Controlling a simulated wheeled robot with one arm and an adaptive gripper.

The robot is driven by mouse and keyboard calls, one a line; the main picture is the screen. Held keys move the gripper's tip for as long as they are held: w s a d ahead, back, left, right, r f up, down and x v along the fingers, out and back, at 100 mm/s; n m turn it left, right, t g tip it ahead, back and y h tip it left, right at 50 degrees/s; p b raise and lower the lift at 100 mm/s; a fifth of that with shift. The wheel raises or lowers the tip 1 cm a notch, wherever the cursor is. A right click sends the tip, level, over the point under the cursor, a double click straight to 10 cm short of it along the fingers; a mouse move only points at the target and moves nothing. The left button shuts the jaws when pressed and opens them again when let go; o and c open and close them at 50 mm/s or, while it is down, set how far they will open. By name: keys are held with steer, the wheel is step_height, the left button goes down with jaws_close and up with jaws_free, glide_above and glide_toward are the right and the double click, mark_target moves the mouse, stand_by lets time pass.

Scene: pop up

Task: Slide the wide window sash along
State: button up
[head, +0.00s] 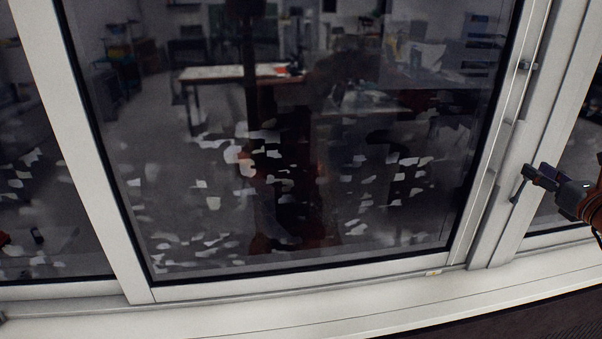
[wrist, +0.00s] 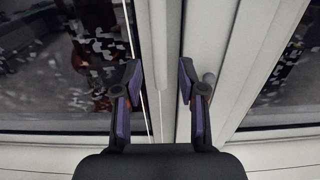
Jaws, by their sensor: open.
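The wide window sash is a large dark glass pane in a white frame (head: 300,277), filling the middle of the head view. My gripper (head: 522,182) is at the right of the head view, in front of the white upright at the sash's right side. In the wrist view my gripper (wrist: 160,80) is open, with one purple-lined finger on each side of a white vertical profile (wrist: 162,45). Nothing is gripped. I cannot tell whether either finger touches the frame. A small grey rounded piece shows beside the right finger, partly hidden by it.
A white sill (head: 300,312) runs along below the window. Narrower dark panes flank the sash at left (head: 45,180) and right. The glass shows a dim room with a table and pale patches; I cannot tell reflection from view through. The sill looks clear.

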mark_target(514, 156)
steer(key=b+x, duration=0.1)
steer(key=x, duration=0.6)
steer(key=shift+w+a+f+b, duration=0.1)
steer(key=shift+w+f+b, duration=0.05)
steer(key=shift+b, duration=0.25)
steer(key=shift+w, duration=0.2)
steer(key=shift+c, duration=0.3)
jaws_close()
